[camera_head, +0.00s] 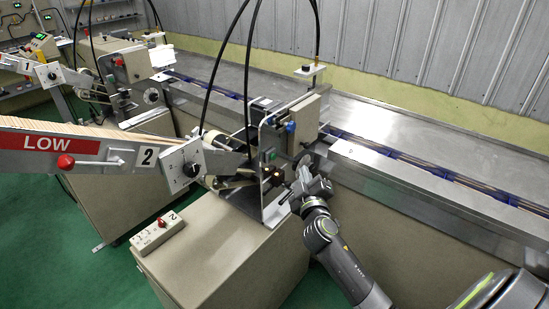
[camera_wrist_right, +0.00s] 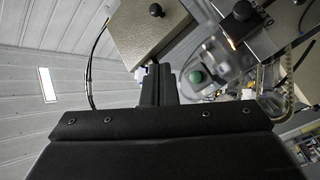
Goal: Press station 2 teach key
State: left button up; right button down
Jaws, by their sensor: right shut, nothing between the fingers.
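Station 2's machine (camera_head: 300,115) stands mid-picture on a beige cabinet (camera_head: 205,262). A metal panel on it carries a green button (camera_head: 271,155) and a small lit orange spot (camera_head: 278,172). No legible label tells which control is the teach key. My right gripper (camera_head: 299,184) is shut and empty, close to the lower right of this panel; I cannot tell if it touches. In the right wrist view its closed fingers (camera_wrist_right: 158,80) point towards the machine, with a green round button (camera_wrist_right: 196,77) just to their right. My left gripper is not in view.
A chute marked LOW and 2 (camera_head: 75,150) slopes in from the left, with a dial box (camera_head: 182,168) at its end. A switch box (camera_head: 158,231) marked 2 lies on the cabinet. Station 1 (camera_head: 118,65) stands behind left. A conveyor (camera_head: 400,165) runs along the right.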

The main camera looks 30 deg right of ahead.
aim_at(273, 157)
jog(key=w+a+b, duration=0.1)
jog(key=w+a, duration=0.1)
jog(key=w, duration=0.4)
jog(key=shift+w+a, duration=0.4)
jog(key=shift+w+b, duration=0.1)
jog(key=shift+b, duration=0.3)
dwell(1.3)
jog(key=shift+w+a, duration=0.15)
jog(key=shift+w, duration=0.15)
jog(key=shift+w+a+b, duration=0.15)
jog(key=shift+w+b, duration=0.25)
dwell(0.8)
jog(key=shift+s, duration=0.1)
jog(key=shift+s+d, duration=0.3)
jog(key=shift+s, duration=0.45)
